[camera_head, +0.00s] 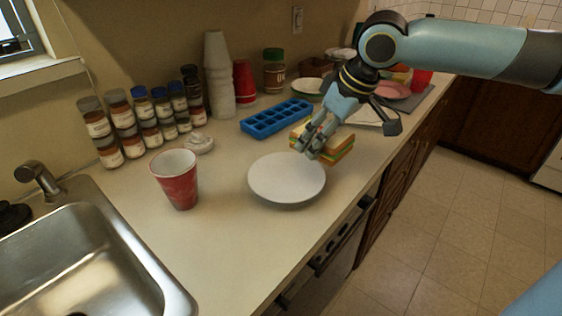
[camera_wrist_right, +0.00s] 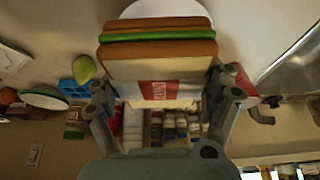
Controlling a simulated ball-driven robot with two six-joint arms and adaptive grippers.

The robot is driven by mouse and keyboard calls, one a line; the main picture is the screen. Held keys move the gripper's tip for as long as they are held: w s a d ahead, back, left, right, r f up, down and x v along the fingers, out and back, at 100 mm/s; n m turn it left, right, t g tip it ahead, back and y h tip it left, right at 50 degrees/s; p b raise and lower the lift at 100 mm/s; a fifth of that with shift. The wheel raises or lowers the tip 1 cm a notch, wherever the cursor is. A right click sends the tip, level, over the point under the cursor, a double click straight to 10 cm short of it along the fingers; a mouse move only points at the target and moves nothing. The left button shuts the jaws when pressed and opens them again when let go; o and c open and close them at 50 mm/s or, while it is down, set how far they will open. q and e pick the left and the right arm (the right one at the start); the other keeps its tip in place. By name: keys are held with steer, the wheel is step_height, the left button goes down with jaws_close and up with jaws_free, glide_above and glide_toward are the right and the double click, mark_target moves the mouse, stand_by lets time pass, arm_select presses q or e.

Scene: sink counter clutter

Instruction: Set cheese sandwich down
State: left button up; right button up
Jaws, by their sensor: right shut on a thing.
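The cheese sandwich (camera_head: 341,148), with brown bread and green and orange layers, is in my right gripper (camera_head: 308,152) beyond the white plate's back right edge. In the right wrist view the sandwich (camera_wrist_right: 158,50) sits between the two fingers (camera_wrist_right: 160,98), which are shut on it. The fingers hide part of it in the head view. Whether it touches the counter is hard to tell. The round white plate (camera_head: 287,180) is empty on the counter; its rim (camera_wrist_right: 165,8) shows behind the sandwich in the wrist view. My left gripper is not in view.
A red cup (camera_head: 176,178) stands left of the plate. A blue ice tray (camera_head: 276,119) lies behind it, near stacked white cups (camera_head: 218,75) and several spice jars (camera_head: 125,125). The sink (camera_head: 85,265) is at left. Counter in front of the plate is clear.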

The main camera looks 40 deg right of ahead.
mark_target(297, 132)
steer(key=w+a+f, duration=0.1)
steer(key=w, duration=0.1)
steer(key=w+a+f, duration=0.1)
steer(key=w+f, duration=0.1)
steer(key=w, duration=0.1)
steer(key=w+a+f, duration=0.2)
steer(key=w, duration=0.1)
steer(key=shift+f, duration=0.1)
step_height(297, 132, down, 3)
steer(key=shift+f, duration=0.6)
steer(key=shift+f, duration=0.15)
steer(key=shift+f, duration=0.45)
steer(key=o, duration=1.1)
steer(key=v, duration=1.3)
steer(key=shift+w+r+p, duration=0.2)
steer(key=shift+p, duration=0.1)
